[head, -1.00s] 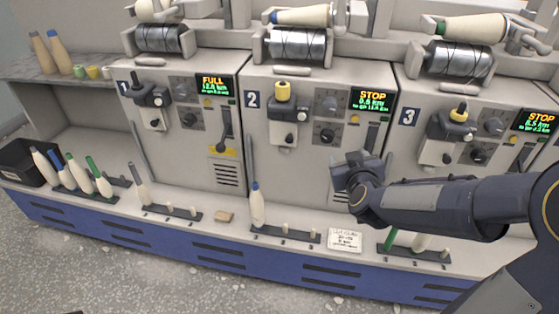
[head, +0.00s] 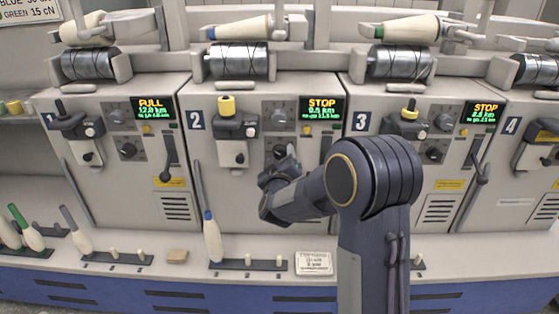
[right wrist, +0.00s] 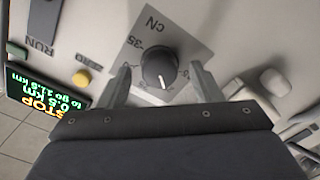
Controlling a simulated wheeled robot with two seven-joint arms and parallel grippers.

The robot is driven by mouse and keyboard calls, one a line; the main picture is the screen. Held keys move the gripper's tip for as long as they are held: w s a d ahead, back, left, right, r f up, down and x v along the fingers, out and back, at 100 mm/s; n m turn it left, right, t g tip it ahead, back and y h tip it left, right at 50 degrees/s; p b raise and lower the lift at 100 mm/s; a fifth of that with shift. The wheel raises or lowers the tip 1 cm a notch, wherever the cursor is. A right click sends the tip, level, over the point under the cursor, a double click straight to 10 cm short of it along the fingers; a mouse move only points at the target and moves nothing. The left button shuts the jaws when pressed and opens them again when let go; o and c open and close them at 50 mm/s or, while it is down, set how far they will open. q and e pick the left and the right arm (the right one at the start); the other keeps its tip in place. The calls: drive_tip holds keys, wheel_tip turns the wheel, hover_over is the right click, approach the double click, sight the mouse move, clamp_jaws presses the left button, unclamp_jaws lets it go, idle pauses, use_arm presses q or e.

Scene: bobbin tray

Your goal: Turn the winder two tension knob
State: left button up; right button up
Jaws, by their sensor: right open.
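Winder two (head: 225,165) stands in the middle of the head view, with a green and yellow STOP display (head: 322,107). Its tension knob (right wrist: 158,68) is black and round, with a white pointer line, on a grey scale plate marked CN in the right wrist view. My right gripper (right wrist: 161,72) is open, with one finger on each side of the knob and a gap to it on both sides. In the head view my right gripper (head: 288,160) is in front of the lower panel knob and partly covers it. My left gripper is not in view.
Beside the knob are a yellow button (right wrist: 81,78) and a RUN lever (right wrist: 42,22). Winder one (head: 110,165) and winder three (head: 440,165) stand on either side. A bobbin (head: 212,240) and a white card (head: 313,263) are on the ledge below.

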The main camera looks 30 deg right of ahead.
drive_tip(key=c, duration=1)
drive_tip(key=m+b, duration=0.2)
drive_tip(key=m, duration=0.2)
drive_tip(key=shift+d+f, duration=0.1)
drive_tip(key=shift+f, duration=0.05)
drive_tip(key=m+b, duration=0.3)
drive_tip(key=m, duration=0.2)
drive_tip(key=shift+m, duration=0.3)
drive_tip(key=m+b, duration=0.3)
drive_tip(key=m, duration=0.2)
drive_tip(key=m+b, duration=0.3)
drive_tip(key=m, duration=0.2)
